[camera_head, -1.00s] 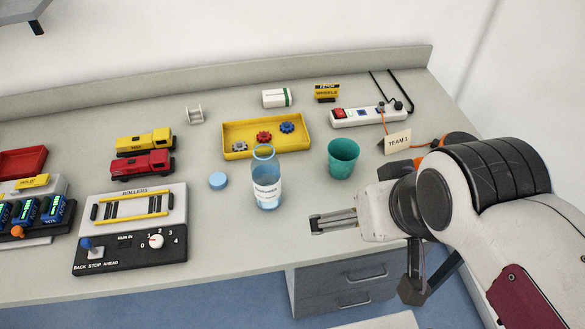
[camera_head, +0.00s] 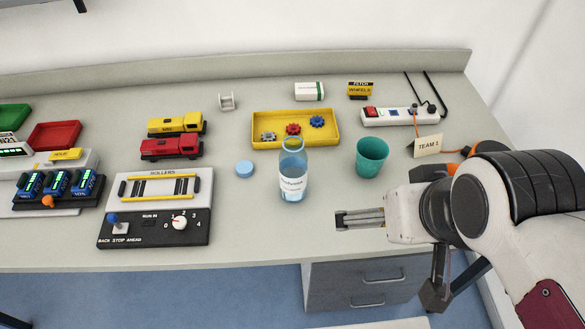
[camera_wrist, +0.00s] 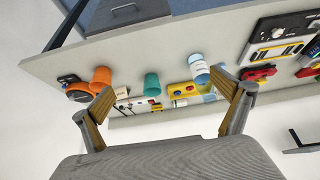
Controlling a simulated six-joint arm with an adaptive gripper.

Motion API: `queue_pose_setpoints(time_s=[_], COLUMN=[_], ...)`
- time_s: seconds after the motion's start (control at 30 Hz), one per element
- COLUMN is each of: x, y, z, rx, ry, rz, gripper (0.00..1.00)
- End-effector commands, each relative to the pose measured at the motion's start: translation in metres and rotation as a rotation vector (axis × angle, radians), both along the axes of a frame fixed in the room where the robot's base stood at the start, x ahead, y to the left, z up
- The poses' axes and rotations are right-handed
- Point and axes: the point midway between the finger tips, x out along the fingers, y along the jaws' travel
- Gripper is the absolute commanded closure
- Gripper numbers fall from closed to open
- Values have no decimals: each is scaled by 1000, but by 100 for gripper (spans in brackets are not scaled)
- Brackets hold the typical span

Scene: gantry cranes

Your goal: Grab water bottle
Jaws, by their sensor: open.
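The clear water bottle (camera_head: 293,172) with a white label and bluish base stands upright on the bench, with its top open. A light-blue round cap (camera_head: 245,168) lies to its left. My gripper (camera_head: 346,219) is to the right of the bottle and nearer the front edge, apart from it, with its fingers pointing left. In the wrist view, my gripper (camera_wrist: 167,90) has its two fingers spread wide with nothing between them. The bottle (camera_wrist: 199,72) shows there beyond the fingers, near the right one.
A teal cup (camera_head: 372,158) stands right of the bottle. A yellow tray (camera_head: 262,117) with gears lies behind it. A roller control panel (camera_head: 155,220) and toy trucks (camera_head: 172,148) are left. A power strip (camera_head: 392,117) is back right. Bench space before the bottle is clear.

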Motion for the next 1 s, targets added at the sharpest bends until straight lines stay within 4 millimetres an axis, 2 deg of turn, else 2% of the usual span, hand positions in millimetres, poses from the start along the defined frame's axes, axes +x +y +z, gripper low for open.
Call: queue_pose_setpoints(time_s=[0.4,0.43,0.57,1.0], x=[0,0,0,3], y=[0,0,0,-2], z=[0,0,0,1], rx=[0,0,0,-8], ry=[0,0,0,-6], rz=[0,0,0,-3], gripper=[0,3,36,38])
